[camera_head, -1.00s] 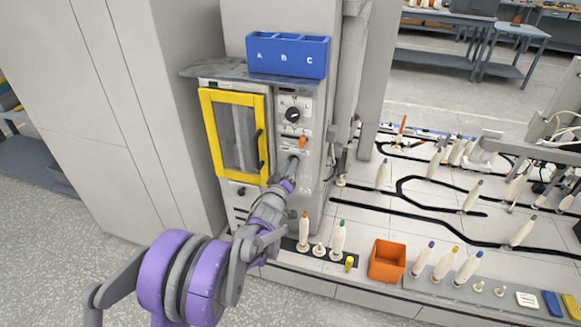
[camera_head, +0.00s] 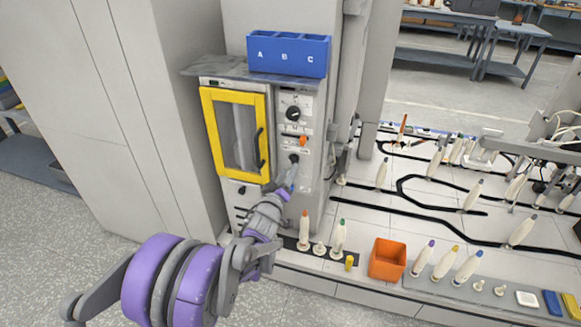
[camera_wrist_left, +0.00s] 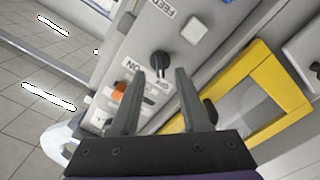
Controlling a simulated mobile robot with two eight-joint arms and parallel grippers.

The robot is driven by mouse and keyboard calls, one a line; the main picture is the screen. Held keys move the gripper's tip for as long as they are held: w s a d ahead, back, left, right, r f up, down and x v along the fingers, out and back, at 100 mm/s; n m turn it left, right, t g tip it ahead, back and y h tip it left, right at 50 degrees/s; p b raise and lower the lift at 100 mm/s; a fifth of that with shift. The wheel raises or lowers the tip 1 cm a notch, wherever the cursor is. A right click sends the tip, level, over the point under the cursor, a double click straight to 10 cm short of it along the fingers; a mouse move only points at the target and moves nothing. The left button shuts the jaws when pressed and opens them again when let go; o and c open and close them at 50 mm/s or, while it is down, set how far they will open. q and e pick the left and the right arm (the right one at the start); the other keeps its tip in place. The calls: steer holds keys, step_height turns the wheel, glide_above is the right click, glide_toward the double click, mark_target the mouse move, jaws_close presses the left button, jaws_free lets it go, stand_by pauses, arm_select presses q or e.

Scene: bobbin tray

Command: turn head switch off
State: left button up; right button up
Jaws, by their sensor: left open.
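The machine's control panel (camera_head: 312,172) stands right of a yellow-framed door. It carries an orange switch (camera_head: 303,140), which shows in the wrist view (camera_wrist_left: 120,88) near ON lettering. A small black knob (camera_head: 294,158) sits just below it and shows in the wrist view (camera_wrist_left: 162,60). I cannot read which one is labelled as the head switch. My left gripper (camera_head: 290,174) is in front of the lower panel. In the wrist view its two fingers (camera_wrist_left: 157,73) are apart and empty, with the black knob seen between and beyond their tips. My right gripper is out of view.
A larger black dial (camera_head: 292,114) is higher on the panel. The yellow-framed door (camera_head: 207,122) has a dark handle close to the left gripper. A blue A-B-C bin (camera_head: 288,67) stands on top. Bobbins and an orange box (camera_head: 387,262) stand lower right.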

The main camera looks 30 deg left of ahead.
arm_select(q)
steer(key=v, duration=0.7)
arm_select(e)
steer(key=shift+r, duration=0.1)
arm_select(q)
steer(key=s+d+f+m+g+h, duration=0.1)
steer(key=s+d+f+m+g, duration=0.25)
steer(key=s+d, duration=0.45)
steer(key=s+d+f+m+g+h, duration=0.2)
steer(key=s+d+m+g, duration=0.25)
steer(key=s, duration=0.75)
steer(key=s+d+f+m+g+h, duration=0.1)
steer(key=s+d+f+m+g, duration=0.2)
steer(key=s+d+g, duration=0.5)
step_height(320, 180, up, 15)
steer(key=a+t+p, duration=0.2)
steer(key=t+p, duration=0.1)
steer(key=p, duration=1)
steer(key=shift+w+t+p, duration=0.4)
steer(key=shift+w, duration=0.05)
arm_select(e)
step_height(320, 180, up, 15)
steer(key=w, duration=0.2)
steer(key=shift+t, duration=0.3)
arm_select(q)
steer(key=shift+s+a+r, duration=0.1)
steer(key=shift+s+a, duration=0.05)
steer(key=shift+s, duration=0.05)
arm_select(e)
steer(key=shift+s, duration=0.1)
